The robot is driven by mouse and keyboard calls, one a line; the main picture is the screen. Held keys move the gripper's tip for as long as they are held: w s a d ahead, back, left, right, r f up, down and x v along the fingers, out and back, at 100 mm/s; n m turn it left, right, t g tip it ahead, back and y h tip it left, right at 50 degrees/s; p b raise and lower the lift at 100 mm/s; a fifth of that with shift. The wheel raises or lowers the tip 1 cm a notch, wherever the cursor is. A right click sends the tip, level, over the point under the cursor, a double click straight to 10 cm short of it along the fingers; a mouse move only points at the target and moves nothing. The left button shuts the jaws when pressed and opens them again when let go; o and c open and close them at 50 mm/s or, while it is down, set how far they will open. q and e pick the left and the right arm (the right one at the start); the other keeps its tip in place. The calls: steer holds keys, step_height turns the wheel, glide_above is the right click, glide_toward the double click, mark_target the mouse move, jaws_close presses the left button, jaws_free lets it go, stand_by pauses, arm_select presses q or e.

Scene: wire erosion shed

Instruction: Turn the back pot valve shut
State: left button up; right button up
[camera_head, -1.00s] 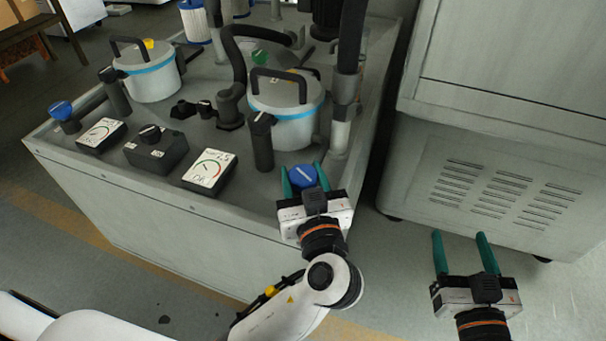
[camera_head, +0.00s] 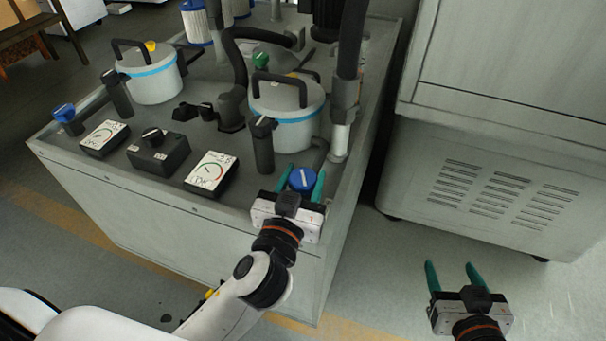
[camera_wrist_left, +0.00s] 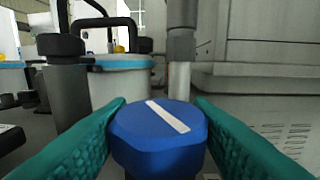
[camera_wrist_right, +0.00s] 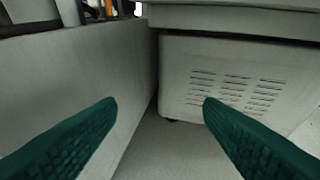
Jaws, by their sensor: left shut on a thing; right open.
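A blue valve knob (camera_head: 302,180) with a white line stands at the cabinet's near right corner, in front of the right-hand pot (camera_head: 296,105). My left gripper (camera_head: 301,184) is shut on it, one green finger at each side; in the left wrist view the knob (camera_wrist_left: 160,135) sits between the fingers, its white line slanting. A second blue knob (camera_head: 64,112) stands at the cabinet's left edge, near the left-hand pot (camera_head: 150,78). My right gripper (camera_head: 455,277) is open and empty, over the floor right of the cabinet.
A black-topped post (camera_head: 263,145) and a thick pipe (camera_head: 342,130) stand close to the held knob. Two gauges (camera_head: 211,172) (camera_head: 104,137) flank a dark switch box (camera_head: 158,153). A large grey machine (camera_head: 490,170) stands at the right, with open floor before it.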

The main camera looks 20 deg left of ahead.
arm_select(q)
steer(key=m+h+p, duration=0.1)
steer(key=h, duration=0.1)
steer(key=m+h+p, duration=0.1)
steer(key=shift+a+r+h, duration=0.1)
steer(key=shift+r+h, duration=0.2)
steer(key=shift+h, duration=0.1)
steer(key=shift+m+g+h+p, duration=0.5)
steer(key=shift+m+h+p, duration=0.5)
steer(key=shift+h, duration=0.5)
steer(key=shift+m+g+h+p, duration=0.4)
steer(key=shift+m+h+p, duration=0.3)
steer(key=shift+m+p, duration=0.1)
steer(key=shift+f+m+g+h+p, duration=0.1)
steer(key=shift+m+g+h+p, duration=0.2)
steer(key=shift+h, duration=0.3)
arm_select(e)
steer(key=s+d+f+g+h, duration=0.2)
steer(key=s+d+f+g, duration=0.2)
steer(key=s+f+g, duration=0.5)
steer(key=shift+s+d+m+g+h, duration=0.3)
steer(key=shift+s+g, duration=0.2)
steer(key=shift+s, duration=1.1)
arm_select(q)
steer(key=o, duration=1)
steer(key=shift+f, duration=0.1)
